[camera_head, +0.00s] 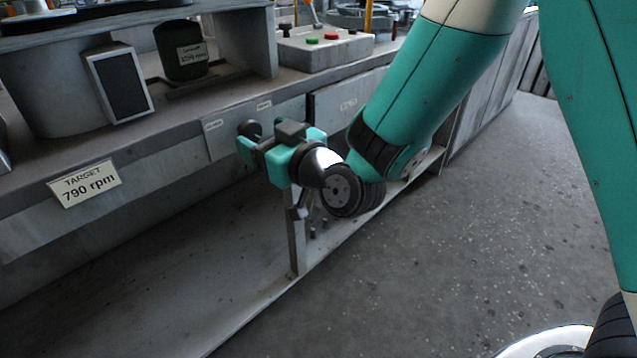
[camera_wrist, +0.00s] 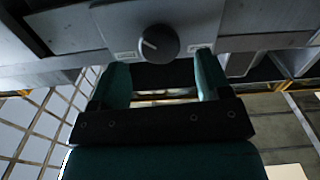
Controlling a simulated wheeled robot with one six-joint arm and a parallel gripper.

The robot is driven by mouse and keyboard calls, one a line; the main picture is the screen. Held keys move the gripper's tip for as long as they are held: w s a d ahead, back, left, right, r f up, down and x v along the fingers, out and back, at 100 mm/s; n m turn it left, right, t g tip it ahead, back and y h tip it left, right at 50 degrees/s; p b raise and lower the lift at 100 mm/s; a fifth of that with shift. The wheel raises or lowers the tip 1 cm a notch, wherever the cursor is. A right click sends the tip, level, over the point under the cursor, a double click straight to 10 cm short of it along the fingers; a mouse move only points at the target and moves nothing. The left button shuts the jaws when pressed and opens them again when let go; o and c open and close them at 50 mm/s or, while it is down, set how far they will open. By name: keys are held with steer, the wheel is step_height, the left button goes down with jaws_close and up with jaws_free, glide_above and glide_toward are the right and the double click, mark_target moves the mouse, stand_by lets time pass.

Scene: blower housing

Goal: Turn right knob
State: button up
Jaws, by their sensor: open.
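A round dark knob (camera_head: 249,129) sits on the front panel (camera_head: 225,143) under the bench top, between two small labels. In the wrist view the knob (camera_wrist: 158,44) shows a light pointer mark on its face, pointing left and slightly up. My gripper (camera_head: 270,144) is in front of the panel, close to the knob. In the wrist view the two teal fingers of my gripper (camera_wrist: 162,66) are apart, with the knob appearing between and just beyond their tips. I see no contact. Only one knob shows clearly.
A sign (camera_head: 86,184) reads "TARGET 790 rpm". A control box (camera_head: 325,48) with green and red buttons is farther back. The lower shelf and speckled floor (camera_head: 430,250) are mostly clear.

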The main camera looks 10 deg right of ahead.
steer(key=b+v, duration=1.3)
steer(key=b, duration=0.3)
steer(key=shift+s+b, duration=0.2)
steer(key=shift+b, duration=0.15)
steer(key=shift+d, duration=0.15)
